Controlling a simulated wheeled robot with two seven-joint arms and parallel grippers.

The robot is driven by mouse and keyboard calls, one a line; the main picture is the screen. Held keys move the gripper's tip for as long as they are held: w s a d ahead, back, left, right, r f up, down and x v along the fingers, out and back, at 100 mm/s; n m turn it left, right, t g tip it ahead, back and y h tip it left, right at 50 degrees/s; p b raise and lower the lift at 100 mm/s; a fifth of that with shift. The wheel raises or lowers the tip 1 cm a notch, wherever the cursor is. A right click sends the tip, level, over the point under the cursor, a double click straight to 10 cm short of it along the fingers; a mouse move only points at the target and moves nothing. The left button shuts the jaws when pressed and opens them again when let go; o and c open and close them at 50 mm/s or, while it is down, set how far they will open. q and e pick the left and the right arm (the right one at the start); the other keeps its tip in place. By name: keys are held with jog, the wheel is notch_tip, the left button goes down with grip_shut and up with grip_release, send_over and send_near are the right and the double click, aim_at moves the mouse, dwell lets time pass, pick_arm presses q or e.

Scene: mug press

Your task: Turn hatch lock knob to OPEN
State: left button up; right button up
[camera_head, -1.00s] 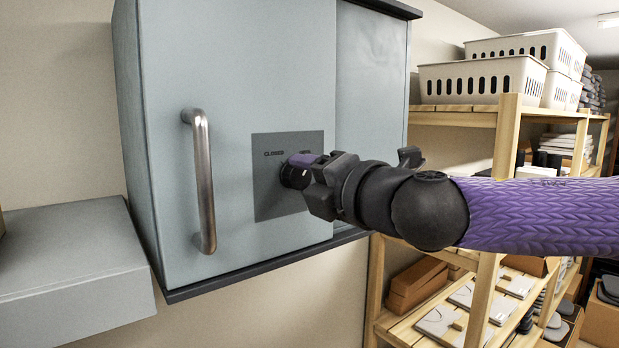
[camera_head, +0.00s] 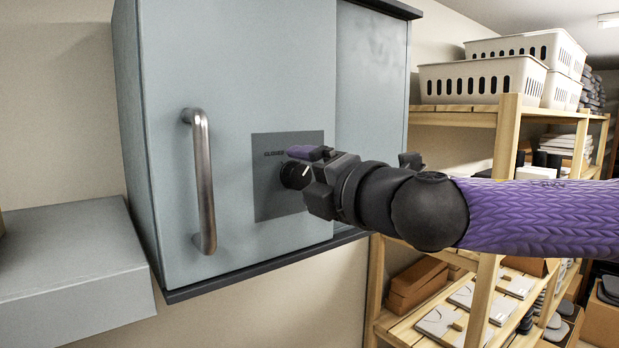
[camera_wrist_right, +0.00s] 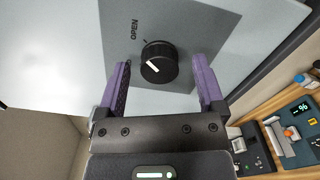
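The black round knob (camera_head: 294,175) sits on a dark grey plate (camera_head: 272,205) on the cabinet door. Its white pointer mark slants up and right in the head view, towards the side away from the CLOSED label (camera_head: 274,154). The OPEN label (camera_wrist_right: 134,30) shows in the right wrist view; my gripper hides it in the head view. My right gripper (camera_head: 312,170) is at the knob. In the wrist view its purple fingers (camera_wrist_right: 161,75) are apart, one on each side of the knob (camera_wrist_right: 158,62), with gaps on both sides. My left gripper is not in view.
The grey-blue cabinet (camera_head: 250,80) has a vertical metal handle (camera_head: 204,180) left of the plate. A grey box-like surface (camera_head: 70,255) stands at lower left. Wooden shelving (camera_head: 508,140) with white baskets (camera_head: 485,80) is at right, behind my arm.

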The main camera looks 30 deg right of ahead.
jog(key=s+b, duration=0.2)
jog(key=s, duration=0.8)
jog(key=shift+d, duration=0.4)
